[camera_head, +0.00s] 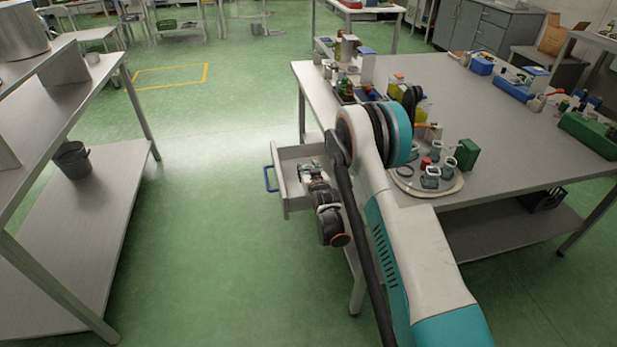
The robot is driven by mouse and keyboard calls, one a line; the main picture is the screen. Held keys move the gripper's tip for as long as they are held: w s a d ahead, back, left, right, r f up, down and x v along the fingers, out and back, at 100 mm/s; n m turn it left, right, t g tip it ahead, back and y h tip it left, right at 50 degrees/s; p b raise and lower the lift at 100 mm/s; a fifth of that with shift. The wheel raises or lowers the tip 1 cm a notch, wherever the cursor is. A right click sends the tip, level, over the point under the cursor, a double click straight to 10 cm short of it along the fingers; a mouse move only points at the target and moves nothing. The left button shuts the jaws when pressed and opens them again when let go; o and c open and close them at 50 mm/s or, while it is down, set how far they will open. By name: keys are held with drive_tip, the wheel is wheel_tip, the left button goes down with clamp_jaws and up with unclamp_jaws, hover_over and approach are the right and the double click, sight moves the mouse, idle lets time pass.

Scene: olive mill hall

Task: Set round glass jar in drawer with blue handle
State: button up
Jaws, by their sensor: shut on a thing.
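The drawer (280,187) with the blue handle (269,179) is pulled out from the left side of the large grey table (520,120). My gripper (306,169) is at the drawer, over its inside, with my arm reaching in from the right. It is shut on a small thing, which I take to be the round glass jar. The jar is too small and too covered by the gripper to make out clearly. I cannot tell whether it touches the drawer floor.
A round tray (452,188) with several small cups stands on the table, beside my arm. Bottles and a green box (467,154) are near it. A grey shelf unit (70,215) with a bucket (73,160) stands at left. The green floor between is clear.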

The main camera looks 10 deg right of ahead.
wheel_tip(320, 180, down, 2)
drive_tip(key=shift+f, duration=0.1)
